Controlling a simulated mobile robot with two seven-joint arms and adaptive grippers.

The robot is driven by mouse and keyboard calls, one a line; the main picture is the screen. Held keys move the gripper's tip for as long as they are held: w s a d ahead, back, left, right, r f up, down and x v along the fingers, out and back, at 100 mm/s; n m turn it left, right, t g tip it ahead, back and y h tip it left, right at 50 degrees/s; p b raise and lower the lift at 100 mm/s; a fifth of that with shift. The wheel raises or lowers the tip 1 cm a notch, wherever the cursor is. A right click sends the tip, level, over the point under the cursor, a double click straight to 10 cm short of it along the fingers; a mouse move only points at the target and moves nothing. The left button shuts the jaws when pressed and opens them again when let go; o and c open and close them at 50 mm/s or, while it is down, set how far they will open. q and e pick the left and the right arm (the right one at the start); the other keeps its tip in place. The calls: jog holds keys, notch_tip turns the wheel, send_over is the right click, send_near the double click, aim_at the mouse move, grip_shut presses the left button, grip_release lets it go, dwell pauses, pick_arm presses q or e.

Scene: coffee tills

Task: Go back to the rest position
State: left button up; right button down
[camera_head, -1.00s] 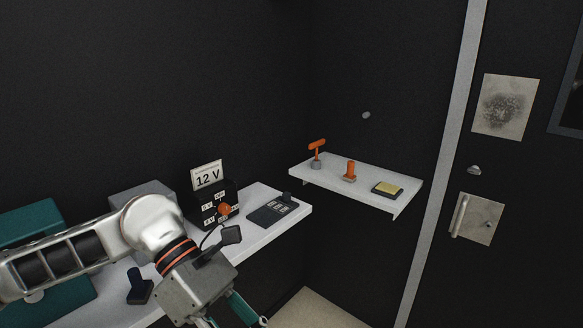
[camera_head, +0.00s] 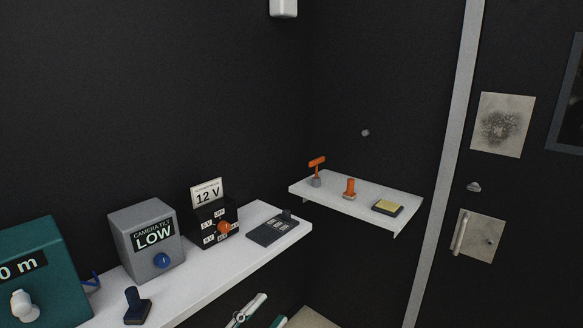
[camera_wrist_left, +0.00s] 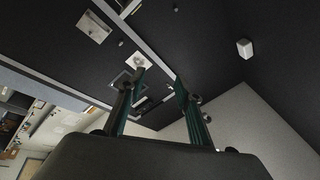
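My left gripper (camera_head: 263,314) shows only as fingertips with teal and pale parts at the bottom edge of the head view, below the front edge of the long white shelf (camera_head: 215,276). In the left wrist view my left gripper (camera_wrist_left: 155,82) has its two teal and dark fingers spread apart. Nothing is between them; dark walls and the ceiling side of the room show beyond. The rest of the left arm is out of the head view. My right gripper is in neither view.
The long shelf holds a teal box (camera_head: 38,268), a grey "LOW" box (camera_head: 145,240), a black "12 V" box (camera_head: 213,222), a dark keypad-like panel (camera_head: 272,229) and a dark blue-handled piece (camera_head: 136,306). A small shelf (camera_head: 345,208) carries orange-handled items (camera_head: 349,187) and a yellow-topped pad (camera_head: 388,208).

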pick_arm(q)
jog(key=s+a+f+n+y, duration=0.1)
jog(key=a+f+n+y, duration=0.2)
jog(key=f, duration=0.3)
jog(key=s+a+f+n+g+y, duration=0.1)
jog(key=a+f+n+y, duration=0.15)
jog(key=f, duration=0.25)
jog(key=s+a+f+n+y, duration=0.1)
jog(key=a+f+n+y, duration=0.15)
jog(key=f, duration=0.35)
jog(key=s+a+f+n+g+y, duration=0.1)
jog(key=s+a+f+n+g, duration=0.1)
jog(key=s+f, duration=0.4)
jog(key=s+a+f+n+g+y, duration=0.2)
jog(key=s+a+f+n, duration=0.2)
jog(key=f, duration=0.5)
jog(key=shift+s+a+f+g, duration=0.15)
jog(key=shift+s+a+g, duration=0.3)
jog(key=shift+s, duration=0.75)
jog(key=shift+c, duration=0.9)
jog(key=shift+d, duration=0.1)
